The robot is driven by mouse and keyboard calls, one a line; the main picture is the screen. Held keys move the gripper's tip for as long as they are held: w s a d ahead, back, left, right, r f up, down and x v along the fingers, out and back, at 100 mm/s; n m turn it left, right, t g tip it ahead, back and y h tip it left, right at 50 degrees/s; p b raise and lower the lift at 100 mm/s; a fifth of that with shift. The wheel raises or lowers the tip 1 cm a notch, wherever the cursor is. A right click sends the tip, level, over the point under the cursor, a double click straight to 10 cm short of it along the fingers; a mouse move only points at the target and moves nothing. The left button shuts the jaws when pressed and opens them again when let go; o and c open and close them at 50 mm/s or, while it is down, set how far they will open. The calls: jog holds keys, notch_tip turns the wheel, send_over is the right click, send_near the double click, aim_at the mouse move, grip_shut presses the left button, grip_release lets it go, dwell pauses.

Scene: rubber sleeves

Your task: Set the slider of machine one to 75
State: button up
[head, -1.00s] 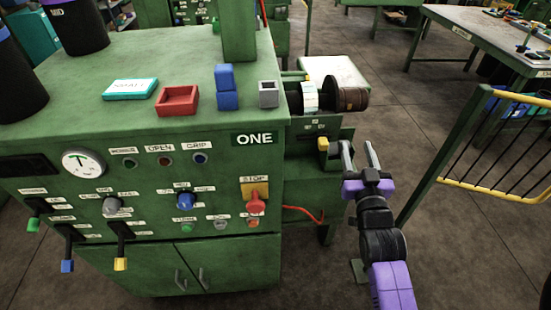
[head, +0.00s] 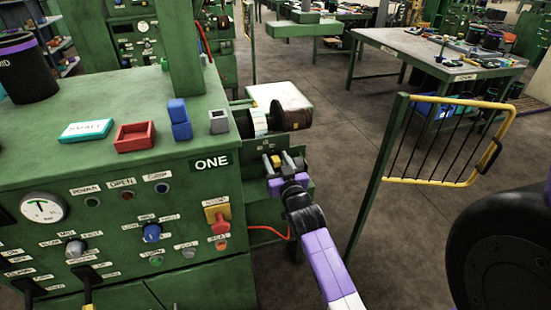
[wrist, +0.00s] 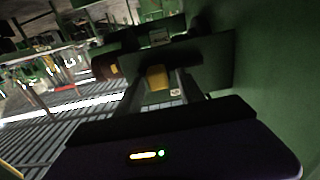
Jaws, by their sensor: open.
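Machine one (head: 130,200) is the green cabinet with the "ONE" plate (head: 212,163). A small yellow knob (head: 276,161), which looks like the slider's handle, is on its right side below the spools. My gripper (head: 281,166) is open at this knob, with its purple body just in front. In the wrist view the yellow knob (wrist: 157,77) shows between the two fingers of my gripper (wrist: 158,86). I cannot tell whether either finger touches it. The slider's scale and its reading are not legible.
Spools (head: 275,117) sit just above my gripper. A yellow-railed gate (head: 440,140) stands to the right, with open floor between.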

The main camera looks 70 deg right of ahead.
jog(key=shift+w+d, duration=0.15)
jog(key=shift+d, duration=0.05)
grip_shut()
dwell(1.4)
